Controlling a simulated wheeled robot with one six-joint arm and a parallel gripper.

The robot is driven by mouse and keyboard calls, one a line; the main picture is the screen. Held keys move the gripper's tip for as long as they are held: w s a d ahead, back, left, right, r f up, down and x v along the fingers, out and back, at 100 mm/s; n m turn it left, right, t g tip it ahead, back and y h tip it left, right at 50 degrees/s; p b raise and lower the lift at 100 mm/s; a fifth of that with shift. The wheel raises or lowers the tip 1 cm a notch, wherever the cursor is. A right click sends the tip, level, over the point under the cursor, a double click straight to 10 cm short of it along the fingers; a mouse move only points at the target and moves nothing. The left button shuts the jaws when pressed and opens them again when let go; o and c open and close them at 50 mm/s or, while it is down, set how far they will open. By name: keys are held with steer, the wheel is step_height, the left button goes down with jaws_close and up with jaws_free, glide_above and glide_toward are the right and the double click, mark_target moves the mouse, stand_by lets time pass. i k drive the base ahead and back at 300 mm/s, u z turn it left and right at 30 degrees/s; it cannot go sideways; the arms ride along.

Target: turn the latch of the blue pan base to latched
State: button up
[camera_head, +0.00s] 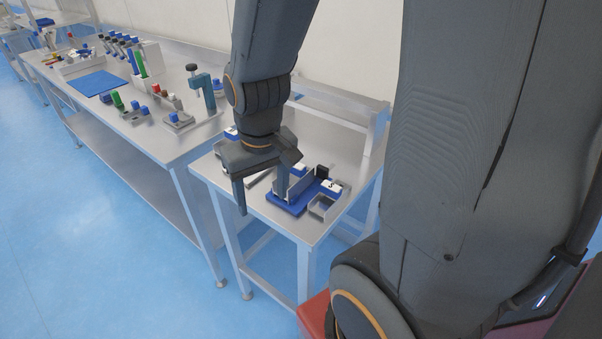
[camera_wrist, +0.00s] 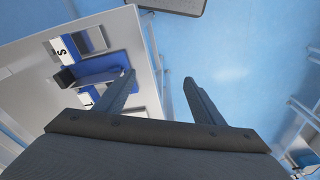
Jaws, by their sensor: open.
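The blue pan base (camera_head: 286,206) lies on the small metal table, with grey upright walls on it. A black block (camera_head: 322,171), perhaps the latch handle, stands at its back; it also shows in the wrist view (camera_wrist: 65,77). I cannot tell the latch's position. My gripper (camera_head: 262,197) is open and empty, pointing down near the table's front left edge.
The small table (camera_head: 300,231) has a raised rear rail (camera_head: 340,101). A grey open bracket (camera_head: 324,207) and a white label block (camera_head: 331,186) stand right of the base. A long bench (camera_head: 150,135) with several fixtures and a blue mat (camera_head: 98,83) stands at left.

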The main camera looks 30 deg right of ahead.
mark_target(322, 172)
steer(key=z, duration=0.95)
steer(key=k, duration=1.1)
steer(key=u, duration=0.6)
steer(key=i, duration=0.95)
